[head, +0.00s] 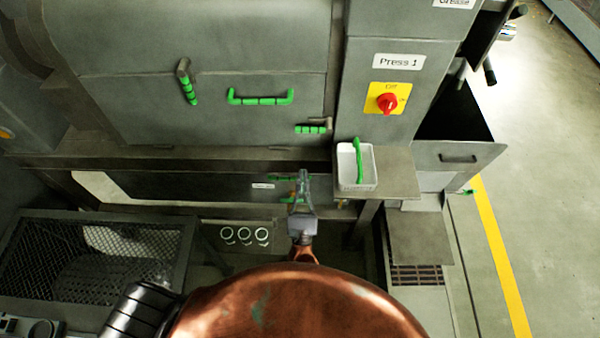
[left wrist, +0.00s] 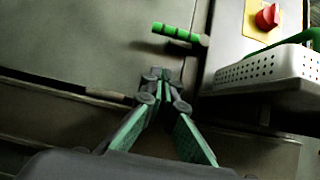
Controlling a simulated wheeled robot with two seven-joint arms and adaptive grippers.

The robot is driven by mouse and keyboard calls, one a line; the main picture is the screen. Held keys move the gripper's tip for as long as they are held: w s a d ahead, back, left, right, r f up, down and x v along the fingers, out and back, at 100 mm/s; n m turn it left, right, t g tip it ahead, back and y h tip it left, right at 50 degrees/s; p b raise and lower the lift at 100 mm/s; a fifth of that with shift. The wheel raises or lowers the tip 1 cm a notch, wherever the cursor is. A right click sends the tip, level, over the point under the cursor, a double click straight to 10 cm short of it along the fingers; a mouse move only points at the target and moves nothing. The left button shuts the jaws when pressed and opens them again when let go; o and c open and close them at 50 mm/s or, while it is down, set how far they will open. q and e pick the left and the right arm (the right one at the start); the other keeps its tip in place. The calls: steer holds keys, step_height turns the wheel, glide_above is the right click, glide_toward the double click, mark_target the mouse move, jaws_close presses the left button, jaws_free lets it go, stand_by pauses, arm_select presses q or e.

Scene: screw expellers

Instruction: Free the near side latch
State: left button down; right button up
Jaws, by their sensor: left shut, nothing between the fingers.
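A short latch with a green grip (head: 311,129) lies level on the grey machine front, at the lower right of its big panel. It also shows in the left wrist view (left wrist: 178,34), above my fingertips. A second green-gripped latch (head: 188,85) is tilted at the panel's left. I cannot tell which one is the near side latch. My left gripper (head: 304,174) is shut and empty, below the right latch and apart from it. Its fingertips (left wrist: 163,74) show close together in the left wrist view. My right gripper is not in view.
A green bar handle (head: 260,99) sits between the latches. A red switch (head: 387,103) is above. A mesh-topped bin (head: 20,262) stands lower left.

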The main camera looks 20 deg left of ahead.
arm_select(q)
steer(key=w+a+r+p, duration=0.2)
steer(key=w+r+p, duration=0.1)
steer(key=w+r, duration=0.3)
steer(key=shift+w+r, duration=0.3)
steer(key=shift+r, duration=0.65)
